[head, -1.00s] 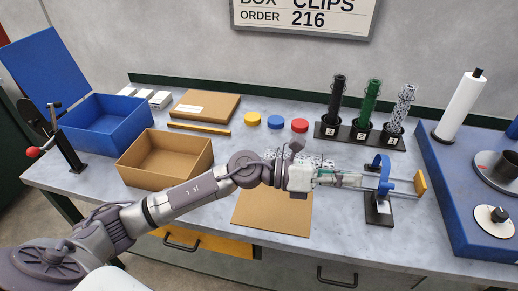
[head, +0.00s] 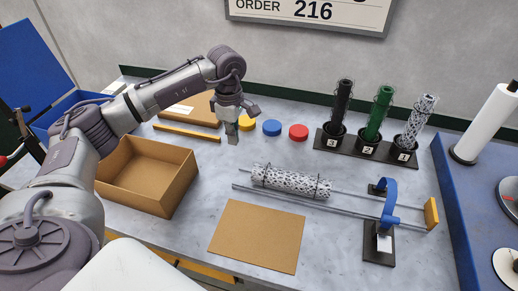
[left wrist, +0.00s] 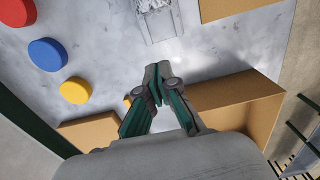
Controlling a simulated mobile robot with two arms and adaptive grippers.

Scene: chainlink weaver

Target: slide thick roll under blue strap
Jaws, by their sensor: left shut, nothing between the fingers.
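The thick roll (head: 290,181), speckled black and white with thin dark bands, lies on two metal rails (head: 350,205) in the head view. The blue strap (head: 389,203) arches over the rails on a black stand, right of the roll. A gap of bare rail separates the roll's right end from the strap. My left gripper (head: 233,138) is shut and empty, pointing down above the table, left of and behind the roll. Its closed fingers show in the left wrist view (left wrist: 156,85), with a speckled piece, likely the roll (left wrist: 158,18), at the top edge.
A yellow block (head: 432,213) caps the rails' right end. A brown board (head: 257,236) lies in front of the roll, an open cardboard box (head: 150,175) at left. Coloured discs (head: 298,131) and a black rack (head: 366,148) of upright rolls stand behind. A blue tray (head: 460,215) is at right.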

